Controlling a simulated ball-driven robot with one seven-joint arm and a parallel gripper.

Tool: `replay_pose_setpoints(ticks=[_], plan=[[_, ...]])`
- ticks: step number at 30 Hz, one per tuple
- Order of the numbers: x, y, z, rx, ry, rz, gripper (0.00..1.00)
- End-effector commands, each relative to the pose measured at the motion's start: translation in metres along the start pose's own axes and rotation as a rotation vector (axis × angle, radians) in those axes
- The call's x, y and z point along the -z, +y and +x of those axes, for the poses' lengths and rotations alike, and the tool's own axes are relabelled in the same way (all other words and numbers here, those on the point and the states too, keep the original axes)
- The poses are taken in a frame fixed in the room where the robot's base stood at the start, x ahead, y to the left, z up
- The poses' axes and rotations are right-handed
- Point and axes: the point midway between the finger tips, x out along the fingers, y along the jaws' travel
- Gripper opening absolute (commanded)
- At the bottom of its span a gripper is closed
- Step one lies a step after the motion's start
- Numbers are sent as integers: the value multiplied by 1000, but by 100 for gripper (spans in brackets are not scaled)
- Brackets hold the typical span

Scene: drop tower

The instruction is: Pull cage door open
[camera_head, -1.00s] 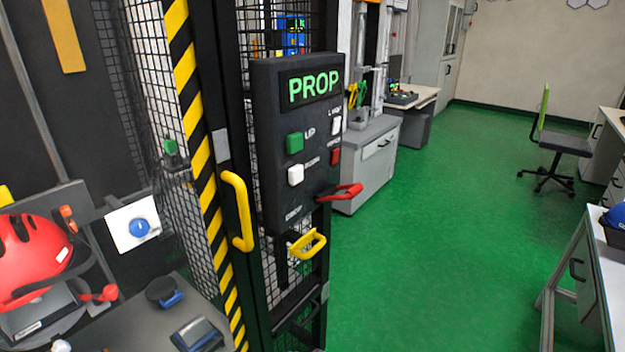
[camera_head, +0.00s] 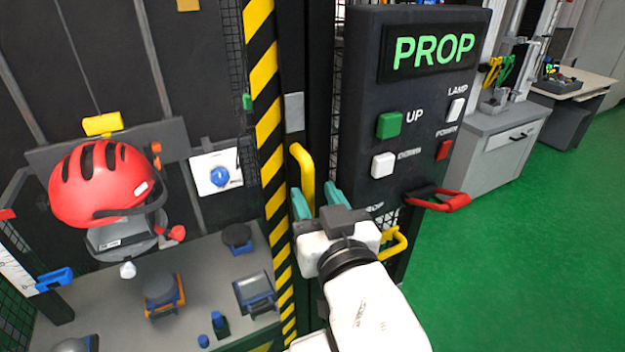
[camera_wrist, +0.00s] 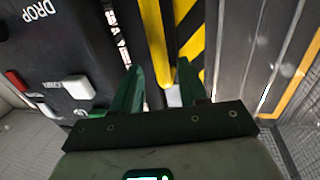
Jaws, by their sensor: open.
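The yellow cage door handle (camera_head: 303,165) is a bent vertical bar on a dark post beside a black-and-yellow striped edge (camera_head: 265,130). My gripper (camera_head: 318,196) has teal fingers and is at the handle's lower part, which it hides in the head view. In the wrist view the yellow handle (camera_wrist: 153,42) runs between my two open green fingers (camera_wrist: 158,72), with gaps beside it. I cannot tell whether a finger touches it. Black mesh (camera_head: 236,60) shows left of the stripes. Whether the door is fully closed I cannot tell.
Right of the handle is a dark control panel (camera_head: 405,130) reading PROP, with buttons, a red lever (camera_head: 440,200) and a yellow lever (camera_head: 395,243). A red helmet (camera_head: 100,185) sits on a rig inside the cage. Green floor (camera_head: 530,240) is clear at right.

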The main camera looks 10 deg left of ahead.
Motion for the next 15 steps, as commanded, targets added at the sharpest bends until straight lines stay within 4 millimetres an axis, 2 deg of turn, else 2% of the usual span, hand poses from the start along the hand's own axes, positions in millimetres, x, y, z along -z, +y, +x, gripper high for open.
replay_pose_setpoints(ticks=[1,6,15], plan=[[1,0,9,-1,1,-1,43],[0,1,32,-1,0,-1,43],[0,1,44,-1,-1,1,43]])
